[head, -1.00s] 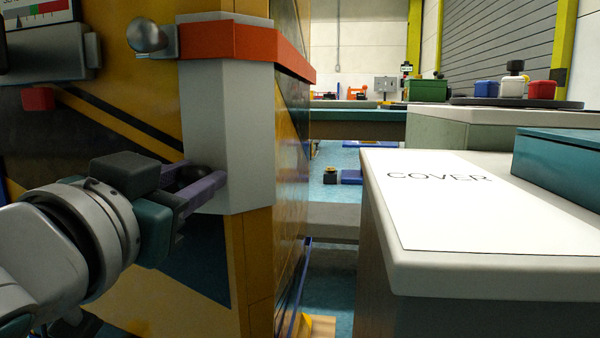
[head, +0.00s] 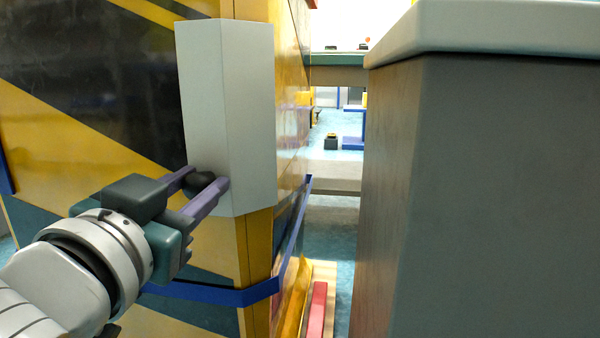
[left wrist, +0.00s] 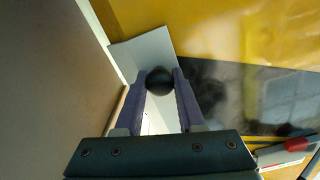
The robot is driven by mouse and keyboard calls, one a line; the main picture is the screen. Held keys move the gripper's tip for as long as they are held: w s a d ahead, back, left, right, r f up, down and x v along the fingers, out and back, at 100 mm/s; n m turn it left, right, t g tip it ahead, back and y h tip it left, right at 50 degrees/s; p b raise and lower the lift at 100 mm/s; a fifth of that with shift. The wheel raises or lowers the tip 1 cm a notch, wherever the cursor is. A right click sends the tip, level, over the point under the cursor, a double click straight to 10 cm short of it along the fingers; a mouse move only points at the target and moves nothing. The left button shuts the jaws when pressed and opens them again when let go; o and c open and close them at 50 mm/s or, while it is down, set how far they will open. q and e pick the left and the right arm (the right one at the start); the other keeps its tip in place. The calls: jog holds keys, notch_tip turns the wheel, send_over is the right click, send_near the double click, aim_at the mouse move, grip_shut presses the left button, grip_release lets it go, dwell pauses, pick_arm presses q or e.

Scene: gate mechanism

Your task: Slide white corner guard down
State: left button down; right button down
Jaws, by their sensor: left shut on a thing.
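The white corner guard (head: 230,100) wraps the vertical edge of the yellow and black striped cabinet in the head view. A round black knob (head: 201,180) sits near its lower left edge. My left gripper (head: 207,188) is shut on this knob, with its purple fingers on either side. In the left wrist view the black knob (left wrist: 159,81) lies between the fingertips, with the white guard (left wrist: 146,52) behind it. A blue band (head: 215,297) runs around the cabinet corner below the guard, with a gap between them. My right gripper is not in view.
A grey block with a pale top (head: 460,180) fills the right side, close to the cabinet. A narrow gap between them shows the blue floor and a red bar (head: 317,310). The striped cabinet (head: 90,100) fills the left.

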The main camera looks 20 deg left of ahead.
pick_arm(q)
jog(key=shift+f, duration=0.35)
jog(key=c, duration=0.9)
grip_release()
jog(key=o, duration=0.4)
jog(key=shift+r, duration=0.1)
jog(key=shift+r, duration=0.1)
